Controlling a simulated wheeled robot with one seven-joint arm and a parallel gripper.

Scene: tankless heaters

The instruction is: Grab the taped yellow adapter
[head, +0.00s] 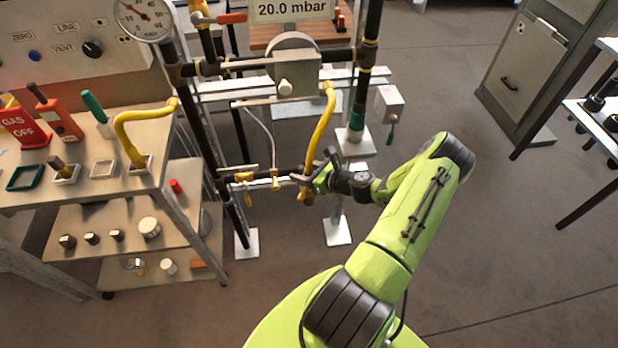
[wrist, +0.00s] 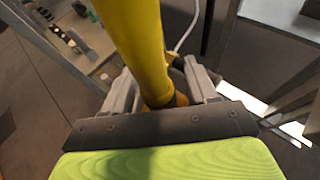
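A curved yellow pipe piece (head: 320,130), which I take for the adapter, stands upright on the pipe rig in the head view. I cannot make out tape on it. My gripper (head: 318,182) is at its lower end. In the wrist view the yellow pipe (wrist: 142,45) runs down between the two grey fingers of my gripper (wrist: 162,88). It nearly fills the gap. The pipe hides part of the fingers, so I cannot tell whether they press on it. A similar curved yellow pipe (head: 127,135) stands on the cart at left.
The cart (head: 140,178) at left carries tools, a red gas-off sign (head: 22,128) and small fittings on its lower shelf. Dark rig pipes and a regulator (head: 293,68) stand behind my gripper. A grey cabinet (head: 520,80) is at right. The floor right of my arm is clear.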

